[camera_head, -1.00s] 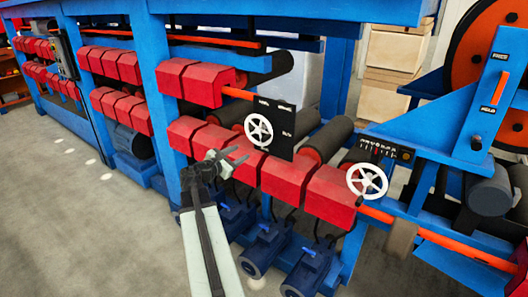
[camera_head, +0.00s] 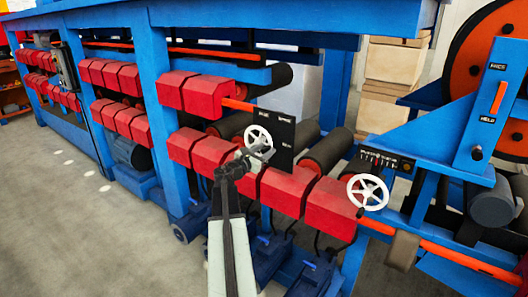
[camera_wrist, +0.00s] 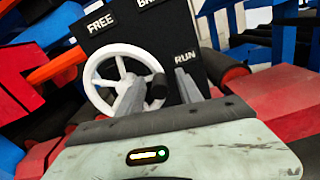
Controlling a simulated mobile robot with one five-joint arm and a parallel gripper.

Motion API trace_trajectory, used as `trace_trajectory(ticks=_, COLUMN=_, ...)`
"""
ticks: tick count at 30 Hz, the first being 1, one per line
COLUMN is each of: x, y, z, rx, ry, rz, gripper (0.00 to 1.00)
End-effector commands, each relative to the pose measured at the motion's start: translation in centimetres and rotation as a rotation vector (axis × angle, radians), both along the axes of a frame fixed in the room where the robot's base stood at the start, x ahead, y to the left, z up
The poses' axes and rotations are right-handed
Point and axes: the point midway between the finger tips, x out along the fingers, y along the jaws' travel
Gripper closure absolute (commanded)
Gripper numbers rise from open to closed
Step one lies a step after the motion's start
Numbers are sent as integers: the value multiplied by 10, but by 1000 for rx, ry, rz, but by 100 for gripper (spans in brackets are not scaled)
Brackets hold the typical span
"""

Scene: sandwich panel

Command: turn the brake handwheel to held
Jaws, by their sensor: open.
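A white spoked handwheel (camera_head: 258,136) is on a black panel (camera_head: 282,137) in the middle of the head view. In the wrist view the same handwheel (camera_wrist: 92,84) is close, and the panel (camera_wrist: 168,32) reads FREE, a partly cut-off word starting BR, and RUN. My gripper (camera_head: 258,153) is just in front of the wheel's lower part. The left finger overlaps the wheel's face. I cannot tell whether either finger touches it. No held mark is readable on this panel.
A second white handwheel (camera_head: 367,192) stands to the right, below a dark gauge panel (camera_head: 386,160). An orange lever (camera_head: 498,97) with FREE and HELD marks is on a blue frame at far right. Red housings (camera_head: 290,190) flank my arm. Grey floor is clear at left.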

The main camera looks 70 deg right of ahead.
Motion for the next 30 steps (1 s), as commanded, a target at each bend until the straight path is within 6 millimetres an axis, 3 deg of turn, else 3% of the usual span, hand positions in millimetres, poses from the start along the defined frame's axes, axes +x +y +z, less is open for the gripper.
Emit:
trace_trajectory(ticks=3, x=0, y=1, z=0, rx=0, ry=0, rz=1, gripper=58)
trace_trajectory(ticks=8, x=1, y=1, z=0, rx=0, ry=0, rz=1, gripper=99)
trace_trajectory(ticks=30, x=2, y=2, z=0, rx=1, ry=0, rz=2, gripper=100)
